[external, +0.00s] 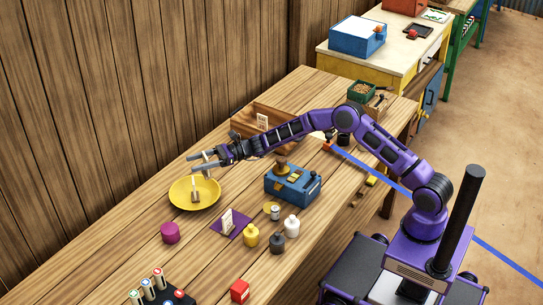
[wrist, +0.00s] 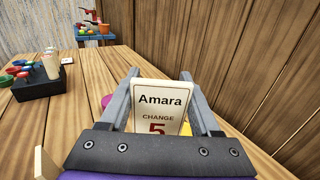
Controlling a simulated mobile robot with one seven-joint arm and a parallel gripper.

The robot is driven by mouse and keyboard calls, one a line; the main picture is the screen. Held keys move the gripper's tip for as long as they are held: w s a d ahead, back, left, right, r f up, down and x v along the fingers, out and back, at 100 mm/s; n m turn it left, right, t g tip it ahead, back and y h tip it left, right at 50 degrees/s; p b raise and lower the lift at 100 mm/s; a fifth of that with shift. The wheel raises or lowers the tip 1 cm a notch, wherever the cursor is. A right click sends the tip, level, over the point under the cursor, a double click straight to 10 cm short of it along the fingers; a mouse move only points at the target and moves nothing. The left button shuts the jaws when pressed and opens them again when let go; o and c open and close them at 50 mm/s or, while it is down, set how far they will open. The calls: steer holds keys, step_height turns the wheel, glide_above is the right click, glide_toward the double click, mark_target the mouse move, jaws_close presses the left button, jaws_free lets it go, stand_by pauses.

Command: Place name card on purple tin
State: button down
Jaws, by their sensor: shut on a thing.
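My gripper (external: 194,162) is over the far side of the yellow dish, with its fingers pointing left. In the wrist view my gripper (wrist: 161,82) is shut on a white name card (wrist: 160,100) reading "Amara", "CHANGE" and a red 5. The card stands upright between the two fingers; its lower part is hidden by the gripper body. The purple tin (external: 171,232) is a small magenta cylinder on the table, nearer the camera than my gripper and apart from it. A bit of magenta also shows behind the left finger in the wrist view.
The yellow dish (external: 182,205) has a pale upright piece in it. Another card (external: 227,220) stands on a purple mat. Yellow, dark and white bottles, a blue box (external: 293,184) and a marker rack (external: 158,290) stand around. A plank wall backs the table.

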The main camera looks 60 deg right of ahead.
steer(key=a+n+g+y+b, duration=0.1)
steer(key=a+g+b, duration=0.1)
steer(key=a, duration=1.1)
steer(key=n+b, duration=0.1)
steer(key=b, duration=0.1)
glide_above(170, 233)
steer(key=w+a, duration=0.2)
steer(key=w, duration=0.1)
steer(key=shift+g, duration=0.4)
steer(key=f, duration=0.7)
steer(key=shift+s+d+f, duration=0.1)
steer(key=shift+d+f, duration=0.15)
steer(key=shift+f, duration=0.15)
steer(key=shift+f, duration=0.2)
steer(key=shift+c, duration=0.5)
jaws_free()
steer(key=shift+r, duration=0.15)
